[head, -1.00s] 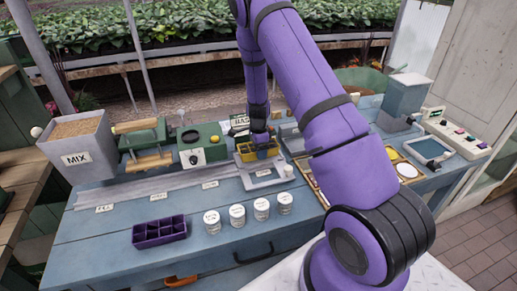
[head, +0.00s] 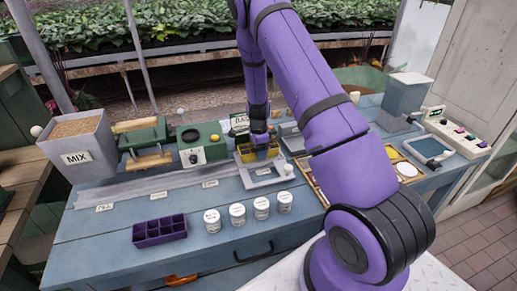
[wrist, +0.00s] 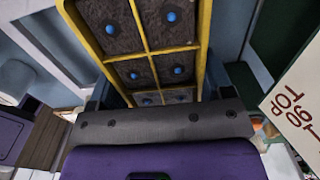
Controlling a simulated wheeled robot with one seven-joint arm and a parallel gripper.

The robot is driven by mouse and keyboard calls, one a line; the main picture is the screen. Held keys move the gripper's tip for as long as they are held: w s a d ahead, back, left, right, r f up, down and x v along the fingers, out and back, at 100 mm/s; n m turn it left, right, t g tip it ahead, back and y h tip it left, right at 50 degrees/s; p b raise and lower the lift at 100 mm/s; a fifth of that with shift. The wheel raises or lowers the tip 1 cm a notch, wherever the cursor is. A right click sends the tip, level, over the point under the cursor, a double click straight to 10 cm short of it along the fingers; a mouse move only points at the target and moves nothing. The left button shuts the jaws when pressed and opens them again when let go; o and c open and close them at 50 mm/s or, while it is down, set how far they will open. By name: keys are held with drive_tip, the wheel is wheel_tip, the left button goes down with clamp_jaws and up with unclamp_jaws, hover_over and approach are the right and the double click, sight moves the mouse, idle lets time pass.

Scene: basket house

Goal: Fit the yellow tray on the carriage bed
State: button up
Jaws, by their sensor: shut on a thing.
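The yellow tray (head: 246,157) is at the back middle of the blue bench in the head view. In the wrist view the yellow tray (wrist: 148,52) has several cells of dark soil, each with a blue dot. My gripper (head: 260,146) points down and is shut on the tray. The light grey carriage (head: 268,183), with a white knob at its right, lies just in front of and under the tray's near edge. I cannot tell whether the tray touches or sits level on the bed, as its underside is hidden.
A green machine (head: 205,150) and the MIX bin (head: 78,153) stand left. A purple tray (head: 160,231) and several white-lidded jars (head: 237,216) are in front. My arm hides part of the wooden tray (head: 400,160) at the right.

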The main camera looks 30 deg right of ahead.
drive_tip(key=shift+f, duration=0.35)
idle(0.3)
drive_tip(key=o, duration=1.1)
drive_tip(key=shift+c, duration=0.2)
drive_tip(key=shift+r, duration=4)
